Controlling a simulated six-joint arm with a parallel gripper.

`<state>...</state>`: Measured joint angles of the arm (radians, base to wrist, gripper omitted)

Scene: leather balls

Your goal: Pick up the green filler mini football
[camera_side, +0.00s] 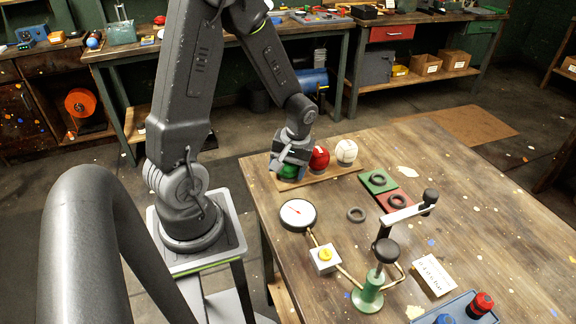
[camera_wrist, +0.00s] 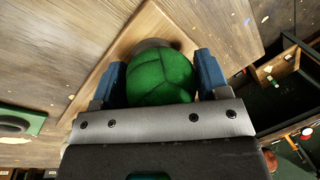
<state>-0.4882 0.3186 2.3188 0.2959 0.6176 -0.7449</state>
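The green mini football (camera_side: 289,171) sits at the left end of a wooden board, partly hidden by my gripper. In the wrist view the green ball (camera_wrist: 160,76), with dark panel seams, fills the space between the two blue fingers of my gripper (camera_wrist: 161,72). One finger is on each side of it, with no clear gap showing. I cannot tell whether the fingers press on it. In the side view my gripper (camera_side: 290,163) is low over the board, around the ball.
A red ball (camera_side: 319,158) and a white ball (camera_side: 346,151) stand to the right on the board (camera_side: 322,178). A dial gauge (camera_side: 298,214), black rings, coloured pads and a green-based stand (camera_side: 368,292) are nearer.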

